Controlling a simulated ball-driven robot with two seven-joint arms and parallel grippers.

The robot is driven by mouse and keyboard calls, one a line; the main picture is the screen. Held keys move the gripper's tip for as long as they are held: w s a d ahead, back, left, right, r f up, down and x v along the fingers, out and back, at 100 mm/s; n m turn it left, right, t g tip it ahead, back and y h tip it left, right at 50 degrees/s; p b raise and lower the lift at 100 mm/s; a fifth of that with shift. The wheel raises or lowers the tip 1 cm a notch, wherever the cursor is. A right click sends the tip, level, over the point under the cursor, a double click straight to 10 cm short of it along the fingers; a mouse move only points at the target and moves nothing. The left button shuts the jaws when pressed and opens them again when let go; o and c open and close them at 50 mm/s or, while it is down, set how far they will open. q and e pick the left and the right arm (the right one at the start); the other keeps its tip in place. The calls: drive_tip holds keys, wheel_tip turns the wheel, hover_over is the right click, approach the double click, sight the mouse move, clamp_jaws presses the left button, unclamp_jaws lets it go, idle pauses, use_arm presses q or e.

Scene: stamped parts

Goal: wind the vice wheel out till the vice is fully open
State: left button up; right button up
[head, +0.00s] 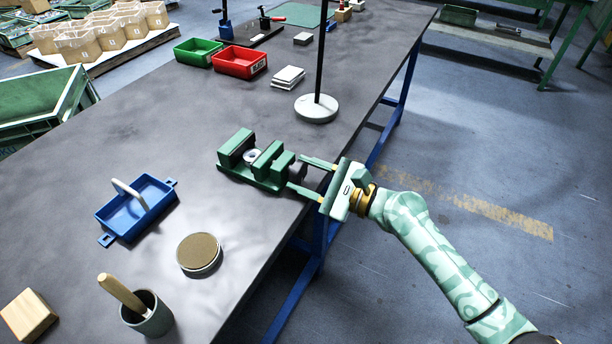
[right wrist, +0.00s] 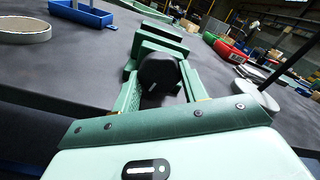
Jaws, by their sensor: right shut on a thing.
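The green vice (head: 254,160) stands on the dark workbench near its right edge. A gap shows between its jaws, and a small round metal piece (head: 252,156) sits there. The dark vice wheel (head: 298,171) is at the vice's right end, partly hidden by my gripper. My right gripper (head: 303,176) reaches in from the right with a finger on each side of the wheel, shut on it. In the right wrist view the dark round wheel (right wrist: 159,73) sits between the fingers, with the green vice (right wrist: 160,38) behind it. My left gripper is not in view.
A lamp-like stand (head: 316,107) with a black pole rises behind the vice. A blue tray (head: 137,208), a round disc (head: 199,254) and a cup with a wooden handle (head: 148,314) are at the left front. Red (head: 240,62) and green (head: 198,51) bins stand farther back.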

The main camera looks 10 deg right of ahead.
drive_tip(key=shift+n, duration=0.4)
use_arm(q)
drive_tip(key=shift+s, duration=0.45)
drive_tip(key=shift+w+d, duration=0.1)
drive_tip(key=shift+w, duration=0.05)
use_arm(e)
drive_tip(key=o, duration=1)
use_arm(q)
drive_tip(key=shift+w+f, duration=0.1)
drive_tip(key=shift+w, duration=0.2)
